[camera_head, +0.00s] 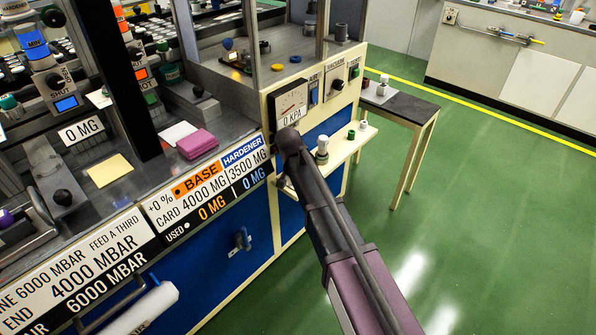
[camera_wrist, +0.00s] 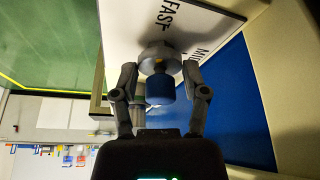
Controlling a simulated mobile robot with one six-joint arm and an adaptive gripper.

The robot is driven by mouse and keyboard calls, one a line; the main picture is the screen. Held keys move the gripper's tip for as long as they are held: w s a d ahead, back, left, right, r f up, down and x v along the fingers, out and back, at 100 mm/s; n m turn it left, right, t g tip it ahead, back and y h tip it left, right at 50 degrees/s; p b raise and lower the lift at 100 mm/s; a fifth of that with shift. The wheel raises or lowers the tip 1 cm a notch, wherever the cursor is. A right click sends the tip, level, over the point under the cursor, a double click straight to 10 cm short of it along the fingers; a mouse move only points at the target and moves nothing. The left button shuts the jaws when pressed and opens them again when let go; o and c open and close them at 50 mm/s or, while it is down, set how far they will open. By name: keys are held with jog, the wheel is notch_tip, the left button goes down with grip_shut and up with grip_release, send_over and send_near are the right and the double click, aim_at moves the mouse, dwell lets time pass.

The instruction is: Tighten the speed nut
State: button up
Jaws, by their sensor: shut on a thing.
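In the wrist view, a pale grey round piece (camera_wrist: 157,52), which I take to be the speed nut, sits against a white panel (camera_wrist: 195,22) lettered "FAST". A blue cylinder (camera_wrist: 159,90) stands out from its middle toward the camera. My gripper (camera_wrist: 163,68) has one finger on each side of the grey piece and is shut on it. The finger contacts and the thread behind the piece are hidden. In the head view, my arm reaches to the front of the bench and hides the gripper and the nut.
In the head view, a narrow shelf (camera_head: 342,150) with small white-bodied parts juts out beside my arm. Above it is a gauge (camera_head: 291,104) reading 0 KPA. A black-topped side table (camera_head: 399,104) stands to the right. The green floor (camera_head: 500,190) is clear.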

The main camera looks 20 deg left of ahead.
jog(key=shift+m, duration=0.5)
jog(key=o, duration=1.2)
jog(key=shift+c, duration=0.2)
jog(key=shift+n, duration=0.3)
